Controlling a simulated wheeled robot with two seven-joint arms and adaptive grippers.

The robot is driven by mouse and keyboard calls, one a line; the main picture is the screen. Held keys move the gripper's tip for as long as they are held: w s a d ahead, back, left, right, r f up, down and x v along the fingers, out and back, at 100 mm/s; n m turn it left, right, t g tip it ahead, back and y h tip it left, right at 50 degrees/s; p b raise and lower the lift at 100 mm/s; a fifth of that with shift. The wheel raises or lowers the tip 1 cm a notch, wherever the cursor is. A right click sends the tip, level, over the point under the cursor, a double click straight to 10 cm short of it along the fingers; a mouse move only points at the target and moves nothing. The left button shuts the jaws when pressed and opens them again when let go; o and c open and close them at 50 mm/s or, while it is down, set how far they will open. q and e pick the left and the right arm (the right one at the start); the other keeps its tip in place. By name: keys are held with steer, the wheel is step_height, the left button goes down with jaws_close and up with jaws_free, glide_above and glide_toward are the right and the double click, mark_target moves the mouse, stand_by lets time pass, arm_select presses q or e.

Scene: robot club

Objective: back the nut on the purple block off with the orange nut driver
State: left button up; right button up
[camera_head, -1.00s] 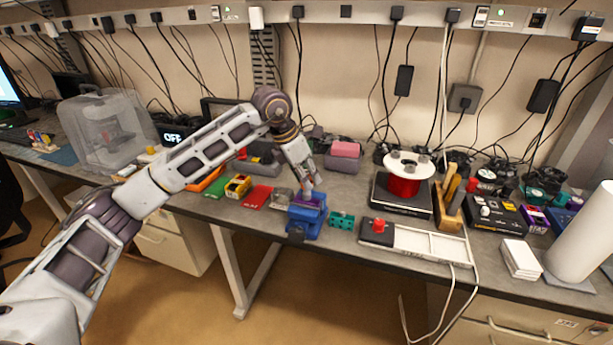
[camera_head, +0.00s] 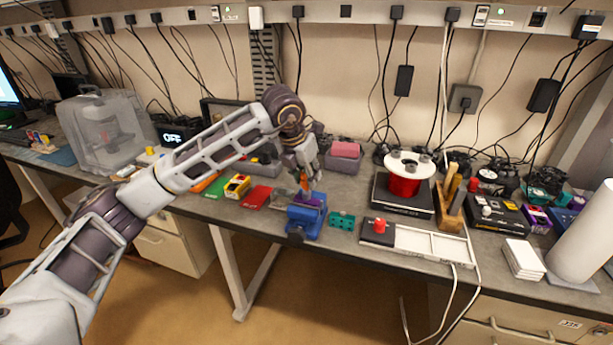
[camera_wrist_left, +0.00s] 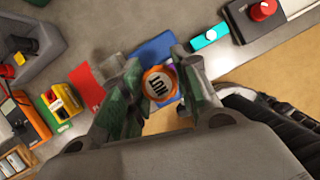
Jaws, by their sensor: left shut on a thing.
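The orange nut driver (camera_head: 304,182) stands upright between the fingers of my left gripper (camera_head: 304,174), which is shut on it. In the left wrist view, the driver's round orange-rimmed end, marked NUT (camera_wrist_left: 159,84), faces the camera between the left gripper's fingers. The purple block (camera_head: 313,199) sits in the jaws of a blue vise (camera_head: 305,222), right under the driver. The nut is hidden, so I cannot tell whether the driver is seated on it. The blue vise also shows in the left wrist view (camera_wrist_left: 153,48). My right gripper is not in view.
A teal block (camera_head: 342,220) lies just right of the vise, and a black box with a red knob (camera_head: 380,228) is beyond it. A red mat (camera_head: 257,197) and a yellow box (camera_head: 237,186) lie to the left. A grey bin (camera_head: 342,162) stands behind.

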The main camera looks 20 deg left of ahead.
arm_select(q)
steer(key=shift+n+y, duration=0.6)
steer(key=shift+n, duration=1)
steer(key=shift+n+y+b, duration=0.4)
steer(key=shift+n+y, duration=0.3)
steer(key=shift+n, duration=1)
steer(key=o, duration=1.7)
